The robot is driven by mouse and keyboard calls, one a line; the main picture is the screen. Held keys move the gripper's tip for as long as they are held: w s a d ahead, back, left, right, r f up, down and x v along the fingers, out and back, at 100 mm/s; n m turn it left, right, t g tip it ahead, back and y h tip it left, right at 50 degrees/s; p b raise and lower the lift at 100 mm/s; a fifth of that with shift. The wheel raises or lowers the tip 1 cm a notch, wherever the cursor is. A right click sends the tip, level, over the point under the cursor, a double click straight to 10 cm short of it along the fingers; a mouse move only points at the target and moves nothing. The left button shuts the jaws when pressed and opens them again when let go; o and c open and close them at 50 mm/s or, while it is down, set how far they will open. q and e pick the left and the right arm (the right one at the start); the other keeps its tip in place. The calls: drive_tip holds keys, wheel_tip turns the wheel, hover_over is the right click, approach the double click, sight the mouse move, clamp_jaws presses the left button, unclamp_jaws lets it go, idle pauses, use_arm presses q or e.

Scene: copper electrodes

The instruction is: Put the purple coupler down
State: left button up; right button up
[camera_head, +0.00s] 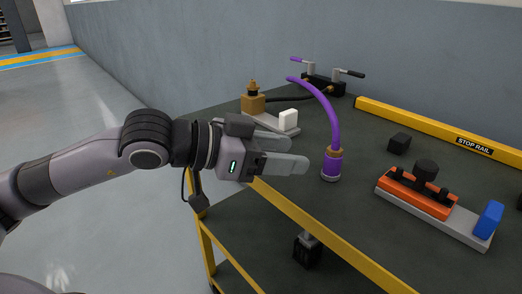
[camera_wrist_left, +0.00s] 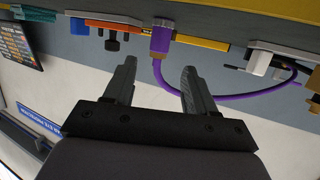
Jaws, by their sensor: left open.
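The purple coupler (camera_head: 332,164) stands upright on the dark tabletop, with a purple hose (camera_head: 327,103) arching up and back from its top. My left gripper (camera_head: 303,166) is open and just left of the coupler, its fingers pointing at it. In the left wrist view, the coupler (camera_wrist_left: 161,40) shows ahead of the gap between the open fingers (camera_wrist_left: 157,80), apart from them, and nothing is between the fingers. My right gripper is not in view.
An orange device (camera_head: 416,195) with a blue end block (camera_head: 488,220) lies to the right. A small black block (camera_head: 399,143) and the yellow stop rail (camera_head: 440,130) are behind it. A brass fitting (camera_head: 253,103) and white block (camera_head: 288,119) stand at the back left. A yellow edge bounds the table front.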

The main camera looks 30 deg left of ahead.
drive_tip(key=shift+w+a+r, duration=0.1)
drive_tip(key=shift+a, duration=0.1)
use_arm(q)
drive_tip(key=shift+v, duration=1.75)
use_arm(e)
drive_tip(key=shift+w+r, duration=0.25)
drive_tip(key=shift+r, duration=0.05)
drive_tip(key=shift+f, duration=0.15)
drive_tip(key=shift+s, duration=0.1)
